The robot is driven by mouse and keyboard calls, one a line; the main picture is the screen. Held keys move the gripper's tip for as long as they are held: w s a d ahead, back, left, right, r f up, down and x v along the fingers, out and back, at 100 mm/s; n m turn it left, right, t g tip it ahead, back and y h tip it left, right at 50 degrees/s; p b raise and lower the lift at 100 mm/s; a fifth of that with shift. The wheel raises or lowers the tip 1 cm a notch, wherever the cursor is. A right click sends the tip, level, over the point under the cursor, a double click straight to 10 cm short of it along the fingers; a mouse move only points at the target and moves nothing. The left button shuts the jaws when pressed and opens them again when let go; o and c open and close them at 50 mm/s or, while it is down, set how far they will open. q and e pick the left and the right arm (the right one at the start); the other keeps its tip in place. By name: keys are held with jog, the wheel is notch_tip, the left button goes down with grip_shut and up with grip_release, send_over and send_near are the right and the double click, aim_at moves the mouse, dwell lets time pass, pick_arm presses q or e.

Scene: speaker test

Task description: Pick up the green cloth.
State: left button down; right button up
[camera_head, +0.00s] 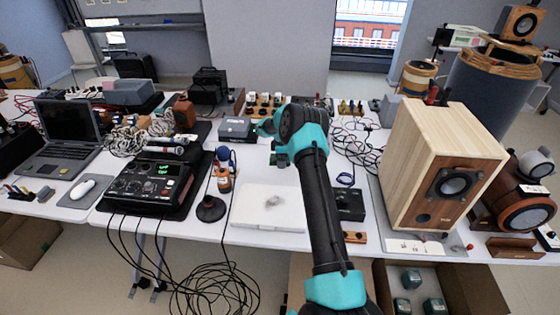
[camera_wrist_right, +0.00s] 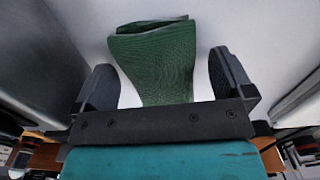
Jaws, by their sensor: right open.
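The green cloth (camera_wrist_right: 155,60) shows in the right wrist view as a folded, ribbed dark green piece on a pale surface. It lies between the two dark fingers of my right gripper (camera_wrist_right: 164,78), with a gap on either side. The fingers are apart and not closed on it. In the head view my right arm reaches up over the table, with my right gripper (camera_head: 279,158) low near its far middle. I cannot make out the cloth there; the arm and gripper seem to hide it. My left gripper is in neither view.
A flat white box (camera_head: 268,222) lies in front of the gripper. A wooden speaker (camera_head: 440,165) stands to the right, with a black device (camera_head: 349,204) and tangled cables (camera_head: 362,140) between. A black meter box (camera_head: 152,180) and a microphone stand (camera_head: 211,208) are left.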

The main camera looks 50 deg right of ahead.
jog(key=shift+f, duration=0.2)
dwell(0.3)
jog(key=c, duration=1)
